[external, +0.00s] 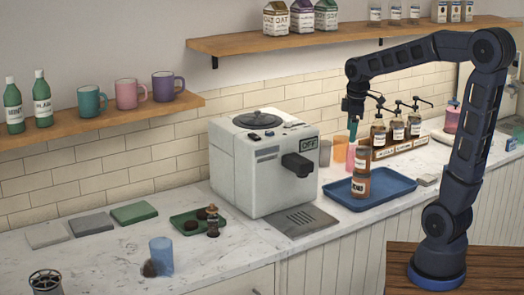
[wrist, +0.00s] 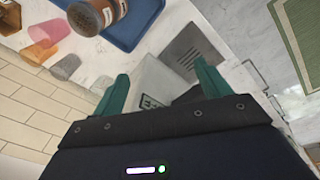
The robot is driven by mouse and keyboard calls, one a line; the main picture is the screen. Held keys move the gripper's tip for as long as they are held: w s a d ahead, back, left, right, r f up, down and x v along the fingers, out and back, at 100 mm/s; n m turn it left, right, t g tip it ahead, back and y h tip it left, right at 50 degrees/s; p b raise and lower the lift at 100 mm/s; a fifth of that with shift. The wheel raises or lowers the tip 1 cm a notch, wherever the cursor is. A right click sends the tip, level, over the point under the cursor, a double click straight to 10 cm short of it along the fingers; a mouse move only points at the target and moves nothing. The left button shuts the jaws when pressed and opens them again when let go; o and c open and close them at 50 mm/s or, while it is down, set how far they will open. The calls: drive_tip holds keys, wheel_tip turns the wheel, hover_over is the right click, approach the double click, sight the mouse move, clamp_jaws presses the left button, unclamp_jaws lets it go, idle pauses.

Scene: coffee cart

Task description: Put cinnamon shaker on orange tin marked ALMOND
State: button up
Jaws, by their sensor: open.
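An orange-brown tin (external: 361,188) with a pale label stands upright on the blue tray. A brown shaker-like jar (external: 361,160) with a pale label sits upright on top of it. The labels are too small to read, but these look like the ALMOND tin and the cinnamon shaker. In the wrist view, part of a brown labelled container (wrist: 108,14) shows at the top left, cut by the frame edge. My gripper (external: 352,130) points down just above and left of the stack. Its teal fingers (wrist: 160,88) are apart with nothing held between them.
The blue tray (external: 385,189) has bare room around the stack. Several pump bottles (external: 397,128) in a wooden rack and coloured cups (external: 340,148) stand behind. The white coffee machine (external: 237,165) is to the left. Marble counter (external: 120,245) is free further left.

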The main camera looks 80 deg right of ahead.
drive_tip(key=s+a+t, duration=0.1)
drive_tip(key=s+a, duration=0.3)
drive_tip(key=a, duration=0.9)
drive_tip(key=s+a+m+t, duration=0.1)
drive_tip(key=s+a, duration=0.3)
drive_tip(key=a, duration=0.9)
drive_tip(key=shift+s+a+m+t+y, duration=0.3)
drive_tip(key=shift+t+y, duration=0.1)
drive_tip(key=shift+t, duration=0.4)
